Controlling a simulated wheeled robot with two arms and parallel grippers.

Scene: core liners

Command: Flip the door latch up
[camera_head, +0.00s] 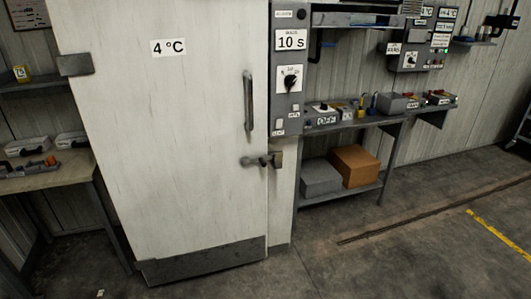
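The white door (180,150) carries a "4 °C" label and fills the left half of the head view. The door latch (260,161) is a small dark grey bar on the door's right edge. It lies about level and reaches across to a bracket (278,159) on the frame. A vertical handle (248,101) is above the latch. The door looks shut. Neither of my grippers shows in this view.
Right of the door is a control panel (290,48) labelled "10 s" with a knob. A bench (350,122) holds tools, with boxes on its lower shelf. A table (50,178) stands at left. Floor at front right is clear.

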